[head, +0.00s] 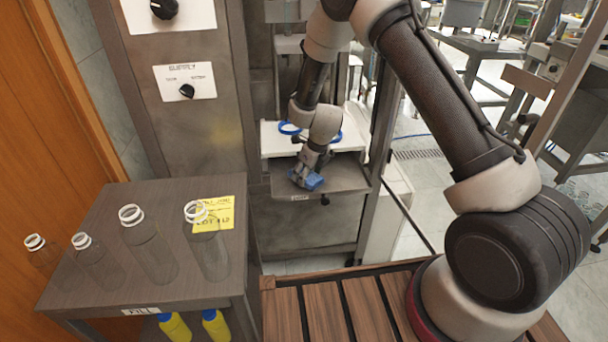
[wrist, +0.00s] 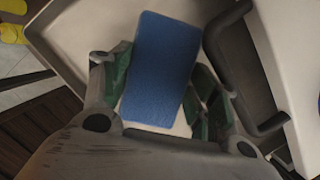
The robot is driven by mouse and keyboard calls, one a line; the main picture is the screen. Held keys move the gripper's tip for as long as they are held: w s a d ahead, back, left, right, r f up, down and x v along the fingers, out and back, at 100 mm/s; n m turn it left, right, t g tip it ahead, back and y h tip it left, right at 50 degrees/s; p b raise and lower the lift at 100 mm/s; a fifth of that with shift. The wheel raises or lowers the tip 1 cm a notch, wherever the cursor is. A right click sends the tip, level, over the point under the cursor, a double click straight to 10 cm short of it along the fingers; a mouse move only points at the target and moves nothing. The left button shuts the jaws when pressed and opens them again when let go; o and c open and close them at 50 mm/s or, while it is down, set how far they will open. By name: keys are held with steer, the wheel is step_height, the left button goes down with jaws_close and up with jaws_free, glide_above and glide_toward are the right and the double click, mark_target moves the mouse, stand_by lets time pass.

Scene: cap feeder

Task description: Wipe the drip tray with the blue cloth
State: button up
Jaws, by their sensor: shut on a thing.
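The blue cloth (wrist: 160,70) is a folded-looking blue block between my gripper's fingers in the wrist view. My gripper (head: 308,178) is shut on it; the cloth also shows in the head view (head: 314,182) at the gripper's tip. The drip tray (head: 347,176) is the grey shelf-like tray under the feeder's white ledge, with a small label on its front edge. My gripper is over the tray's left front part. The tray's pale surface (wrist: 85,40) shows around the cloth in the wrist view. I cannot tell whether the cloth touches it.
Blue rings (head: 290,128) sit on the white ledge (head: 272,140) just above the tray. A dark handle (wrist: 232,60) is close to the cloth on the right. A side table (head: 110,285) holds several clear bottles and a yellow note (head: 213,213); yellow bottles (head: 174,328) stand below.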

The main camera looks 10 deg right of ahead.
steer(key=shift+o, duration=0.2)
steer(key=shift+w+d+r, duration=0.15)
steer(key=shift+w+d, duration=0.05)
steer(key=shift+d, duration=1.3)
steer(key=shift+w+d+r, duration=0.1)
steer(key=shift+w+d, duration=0.05)
steer(key=shift+d, duration=1.4)
steer(key=shift+w+d+r, duration=0.15)
steer(key=shift+w+d, duration=0.05)
steer(key=shift+d, duration=1.65)
steer(key=shift+s+d+f, duration=0.1)
steer(key=shift+s+d, duration=0.15)
step_height(320, 180, up, 6)
steer(key=shift+a+f, duration=0.1)
steer(key=shift+f, duration=0.05)
steer(key=c, duration=0.4)
steer(key=shift+o, duration=0.2)
steer(key=shift+r, duration=0.25)
steer(key=shift+w, duration=0.1)
steer(key=shift+r, duration=1.55)
